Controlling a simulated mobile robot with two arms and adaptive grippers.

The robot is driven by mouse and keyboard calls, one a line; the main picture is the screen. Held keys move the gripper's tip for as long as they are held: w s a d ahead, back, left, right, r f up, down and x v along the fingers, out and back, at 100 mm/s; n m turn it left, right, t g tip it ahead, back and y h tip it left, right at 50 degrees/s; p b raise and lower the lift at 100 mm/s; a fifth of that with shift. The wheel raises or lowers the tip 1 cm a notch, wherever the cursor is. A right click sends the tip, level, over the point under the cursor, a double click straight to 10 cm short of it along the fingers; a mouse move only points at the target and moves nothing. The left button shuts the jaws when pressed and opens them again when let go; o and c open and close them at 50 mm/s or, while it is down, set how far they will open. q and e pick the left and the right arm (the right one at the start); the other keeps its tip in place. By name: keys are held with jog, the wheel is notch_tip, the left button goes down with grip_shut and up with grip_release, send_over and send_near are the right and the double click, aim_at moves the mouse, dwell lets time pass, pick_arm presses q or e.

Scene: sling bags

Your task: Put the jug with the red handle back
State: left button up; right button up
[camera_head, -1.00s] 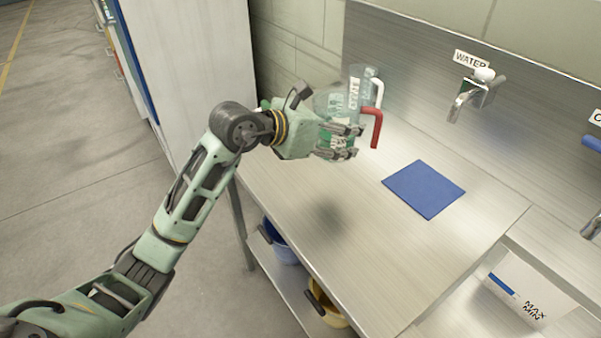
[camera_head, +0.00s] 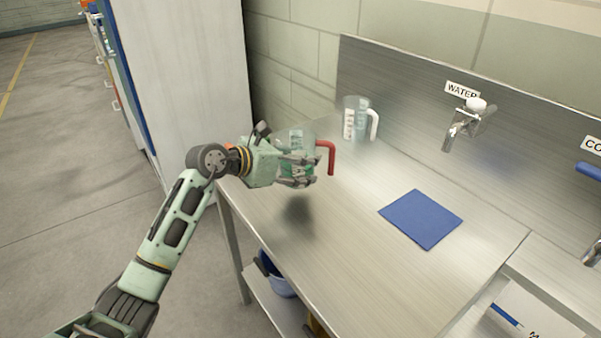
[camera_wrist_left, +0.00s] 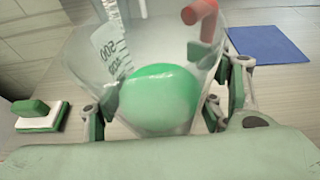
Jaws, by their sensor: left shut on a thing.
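The jug with the red handle (camera_head: 327,156) is clear, with printed marks. My left gripper (camera_head: 304,170) is shut around its side and partly hides it in the head view. The jug seems held above the steel counter (camera_head: 345,255), with a dark shadow below. In the left wrist view the clear jug (camera_wrist_left: 108,62) fills the middle between my fingers (camera_wrist_left: 165,105), its red handle at the top. A rounded green patch shows through its wall; I cannot tell what it is. A blue square mat (camera_head: 421,218) lies flat and bare on the counter. My right gripper is not in view.
A clear jug with a white handle (camera_head: 373,124) stands at the back against the splashback. A water tap (camera_head: 463,125) is on the wall to the right. A green and white brush (camera_wrist_left: 40,115) lies on the counter. The counter's front middle is clear.

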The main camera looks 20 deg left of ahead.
aim_at(301, 173)
pick_arm(q)
notch_tip(301, 173, down, 3)
jog(key=shift+f, duration=0.35)
jog(key=shift+f, duration=0.15)
jog(key=o, duration=1.7)
jog(key=shift+r+p, duration=0.2)
jog(key=shift+p, duration=0.15)
jog(key=b+v, duration=0.2)
jog(key=v, duration=1)
